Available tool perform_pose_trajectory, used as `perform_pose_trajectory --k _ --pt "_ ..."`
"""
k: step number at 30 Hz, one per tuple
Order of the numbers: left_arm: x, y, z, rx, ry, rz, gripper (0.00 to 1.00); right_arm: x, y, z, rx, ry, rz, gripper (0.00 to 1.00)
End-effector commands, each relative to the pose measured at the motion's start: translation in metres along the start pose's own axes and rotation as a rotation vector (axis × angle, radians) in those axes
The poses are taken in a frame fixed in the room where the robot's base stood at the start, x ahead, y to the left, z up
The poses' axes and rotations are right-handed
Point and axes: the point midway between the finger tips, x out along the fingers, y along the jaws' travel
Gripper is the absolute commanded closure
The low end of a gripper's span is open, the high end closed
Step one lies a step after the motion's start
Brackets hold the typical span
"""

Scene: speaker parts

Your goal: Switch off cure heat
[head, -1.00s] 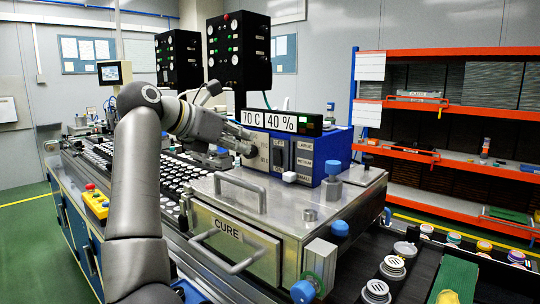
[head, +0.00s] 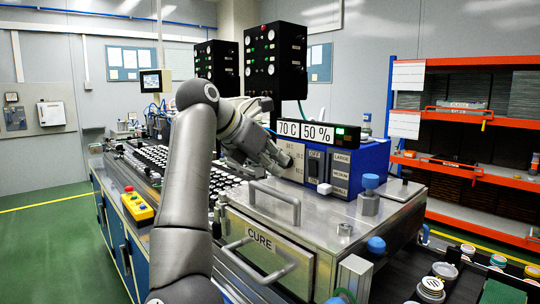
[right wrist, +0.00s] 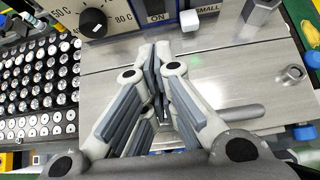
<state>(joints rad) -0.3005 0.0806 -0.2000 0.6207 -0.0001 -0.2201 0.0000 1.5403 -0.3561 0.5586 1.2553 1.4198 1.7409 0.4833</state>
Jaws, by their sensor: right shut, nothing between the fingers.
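The cure station has a lidded metal chamber marked CURE (head: 262,243) with a blue control box (head: 372,165) behind it. Its display (head: 305,131) reads 70 C and 50 %. Below is a dark switch panel (head: 313,166) with an OFF label at top; an ON label (right wrist: 156,17) shows in the right wrist view. A black temperature knob (right wrist: 93,22) is left of that label. My right gripper (head: 284,163) is shut and empty, in front of the box's left part, hiding some of the dial. Its fingertips (right wrist: 160,52) point towards the panel's lower edge. My left gripper is not in view.
The lid handle (head: 275,202) rises from the chamber top. A tray of round parts (head: 150,160) lies left, and a yellow button box (head: 137,206) with a red button sits on the near edge.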

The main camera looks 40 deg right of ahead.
Motion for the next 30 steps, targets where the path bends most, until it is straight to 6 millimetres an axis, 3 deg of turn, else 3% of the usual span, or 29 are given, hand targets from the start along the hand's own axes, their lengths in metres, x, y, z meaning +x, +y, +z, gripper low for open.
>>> perform_pose_trajectory --k 6,12,30 --pt "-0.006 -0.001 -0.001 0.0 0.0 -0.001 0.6 0.048 -0.001 0.001 0.0 0.0 -0.004 1.0" --pt "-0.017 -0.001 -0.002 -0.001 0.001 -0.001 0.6 0.069 -0.001 0.022 0.002 -0.001 -0.002 1.0" --pt "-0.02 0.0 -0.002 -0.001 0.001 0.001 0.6 0.081 0.0 0.032 0.0 -0.001 -0.001 1.0"
